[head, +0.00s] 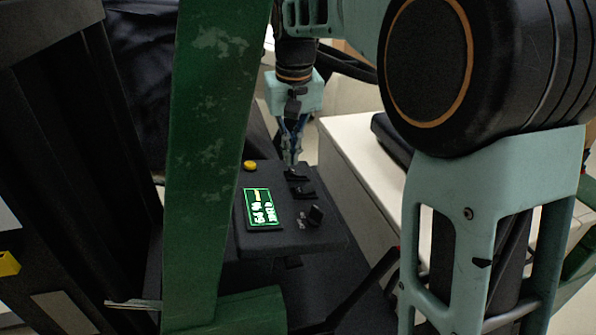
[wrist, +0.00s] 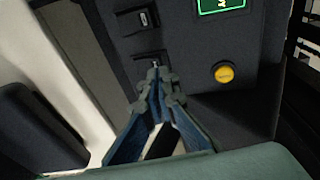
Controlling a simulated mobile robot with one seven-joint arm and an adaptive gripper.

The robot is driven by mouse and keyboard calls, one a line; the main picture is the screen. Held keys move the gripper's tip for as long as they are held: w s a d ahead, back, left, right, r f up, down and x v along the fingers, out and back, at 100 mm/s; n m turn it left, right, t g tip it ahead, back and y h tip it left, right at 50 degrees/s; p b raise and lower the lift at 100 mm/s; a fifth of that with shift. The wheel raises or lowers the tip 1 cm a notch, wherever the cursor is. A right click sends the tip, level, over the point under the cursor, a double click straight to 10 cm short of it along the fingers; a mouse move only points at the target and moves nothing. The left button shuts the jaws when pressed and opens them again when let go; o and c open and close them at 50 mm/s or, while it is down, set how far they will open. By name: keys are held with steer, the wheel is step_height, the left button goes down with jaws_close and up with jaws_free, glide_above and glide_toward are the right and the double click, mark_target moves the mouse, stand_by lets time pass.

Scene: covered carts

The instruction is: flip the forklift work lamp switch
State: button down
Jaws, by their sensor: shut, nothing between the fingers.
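A dark control panel (head: 275,232) carries a row of black rocker switches. The far switch (head: 297,174) lies closest to my gripper (head: 291,158). The middle switch (head: 303,191) and the near switch (head: 315,214) follow toward the camera. In the wrist view, my gripper (wrist: 158,78) is shut and empty, with its tips at the edge of the far switch (wrist: 150,57). I cannot tell whether they touch. The tips partly cover that switch. The middle switch (wrist: 144,19) shows beyond it. I cannot read which switch is for the work lamp.
A yellow button (head: 249,165) and a lit green display (head: 262,207) sit on the same panel, left of the switches. A green post (head: 205,180) stands left of the panel. A pale surface (head: 365,165) lies to the right. A dark steering wheel (head: 345,64) is behind my gripper.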

mark_target(292, 171)
steer(key=shift+f+b, duration=0.8)
steer(key=shift+f, duration=0.4)
stand_by(0.4)
steer(key=shift+r, duration=0.1)
step_height(292, 171, up, 7)
steer(key=p, duration=0.6)
stand_by(0.5)
